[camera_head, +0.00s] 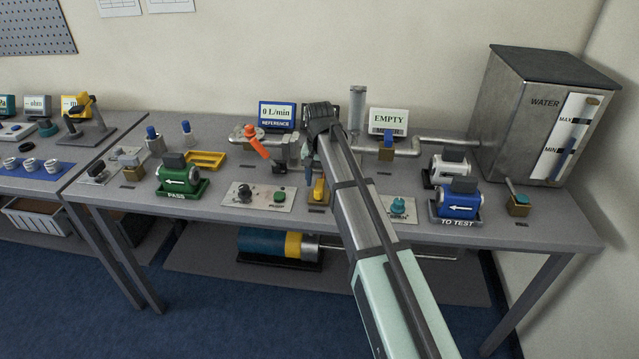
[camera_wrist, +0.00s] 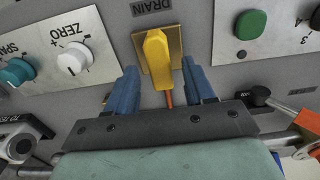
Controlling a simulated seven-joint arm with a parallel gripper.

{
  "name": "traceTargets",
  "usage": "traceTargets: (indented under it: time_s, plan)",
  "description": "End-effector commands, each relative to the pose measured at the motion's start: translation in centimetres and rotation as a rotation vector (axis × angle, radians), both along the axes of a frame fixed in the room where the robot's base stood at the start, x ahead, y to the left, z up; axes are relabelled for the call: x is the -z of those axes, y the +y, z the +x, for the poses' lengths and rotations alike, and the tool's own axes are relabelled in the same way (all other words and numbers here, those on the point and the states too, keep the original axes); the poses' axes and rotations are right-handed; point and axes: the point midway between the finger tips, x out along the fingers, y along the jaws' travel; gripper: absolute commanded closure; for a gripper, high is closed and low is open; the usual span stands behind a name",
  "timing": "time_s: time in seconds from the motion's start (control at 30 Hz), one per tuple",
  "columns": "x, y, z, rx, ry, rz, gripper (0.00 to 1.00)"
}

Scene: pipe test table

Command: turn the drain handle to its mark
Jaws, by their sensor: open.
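The drain handle is a yellow lever (camera_wrist: 158,50) on a square brass-yellow base (camera_wrist: 176,47), with a DRAIN label (camera_wrist: 152,7) beside it. In the head view the yellow handle (camera_head: 319,187) stands near the table's front edge, in the middle. My gripper (camera_wrist: 160,75) is open, with one blue finger on each side of the handle's near end. I cannot tell whether either finger touches it. A thin orange strip shows below the handle between the fingers; I cannot tell whether it is the mark.
A plate with black and green knobs (camera_head: 285,204) lies left of the handle. A plate with a teal knob (camera_head: 398,218) lies right of it, partly behind my arm. An orange lever (camera_head: 258,146) and pipes stand behind. A blue pump (camera_head: 458,206) sits farther right.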

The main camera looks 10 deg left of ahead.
Motion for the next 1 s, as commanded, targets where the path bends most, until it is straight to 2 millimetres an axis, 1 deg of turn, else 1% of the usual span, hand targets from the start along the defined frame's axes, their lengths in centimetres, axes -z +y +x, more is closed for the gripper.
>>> traceTargets:
  time_s: [0.03,0.2,0.57,1.0]
  plan:
    - [0.5,0.0,0.0,0.000,0.001,0.000,0.47]
    - [1.5,0.0,0.0,0.000,-0.001,0.000,0.47]
    - [1.8,0.0,0.0,0.000,-0.001,0.000,0.47]
    - [1.8,0.0,0.0,0.000,-0.001,0.000,0.89]
